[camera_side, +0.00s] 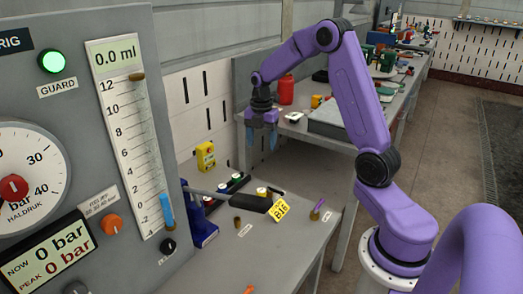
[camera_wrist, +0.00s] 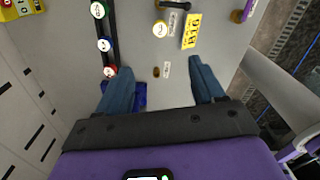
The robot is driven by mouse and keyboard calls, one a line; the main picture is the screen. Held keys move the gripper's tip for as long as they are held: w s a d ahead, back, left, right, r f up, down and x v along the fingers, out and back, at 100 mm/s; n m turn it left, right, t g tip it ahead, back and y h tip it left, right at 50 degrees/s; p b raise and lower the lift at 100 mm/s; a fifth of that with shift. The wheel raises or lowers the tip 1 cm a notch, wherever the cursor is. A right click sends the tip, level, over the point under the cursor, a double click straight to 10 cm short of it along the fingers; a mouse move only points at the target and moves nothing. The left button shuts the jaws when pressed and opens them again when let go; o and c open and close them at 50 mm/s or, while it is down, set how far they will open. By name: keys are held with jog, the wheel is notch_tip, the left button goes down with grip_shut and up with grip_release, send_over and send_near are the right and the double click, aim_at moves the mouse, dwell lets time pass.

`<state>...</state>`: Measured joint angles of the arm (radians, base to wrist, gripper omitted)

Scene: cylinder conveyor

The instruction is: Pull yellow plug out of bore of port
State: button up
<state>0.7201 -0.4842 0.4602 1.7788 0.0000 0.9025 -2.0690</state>
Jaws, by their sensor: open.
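My gripper (camera_side: 261,137) is open and empty, pointing down high above the bench in the side view. Its two blue fingers also show spread apart in the wrist view (camera_wrist: 160,74). A pale yellow round cap (camera_wrist: 160,29) sits at the end of a dark block on the bench, beyond my fingertips in the wrist view; it also shows in the side view (camera_side: 262,191). I cannot tell for sure that it is the yellow plug, and no bore is visible. A small brown piece (camera_side: 237,222) stands apart on the bench, and in the wrist view it lies between my fingers.
A yellow B16 tag (camera_side: 279,209) lies beside the dark block. A black rack (camera_wrist: 106,45) holds green, blue and red caps. A purple piece (camera_side: 317,211) stands at the right.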

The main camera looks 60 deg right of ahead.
aim_at(261, 190)
notch_tip(261, 190, down, 21)
dwell(0.8)
jog(key=shift+c, duration=0.3)
grip_shut()
jog(key=shift+r, duration=0.2)
jog(key=shift+r, duration=0.35)
jog(key=shift+r, duration=0.2)
jog(key=shift+r, duration=0.25)
jog(key=shift+r, duration=0.2)
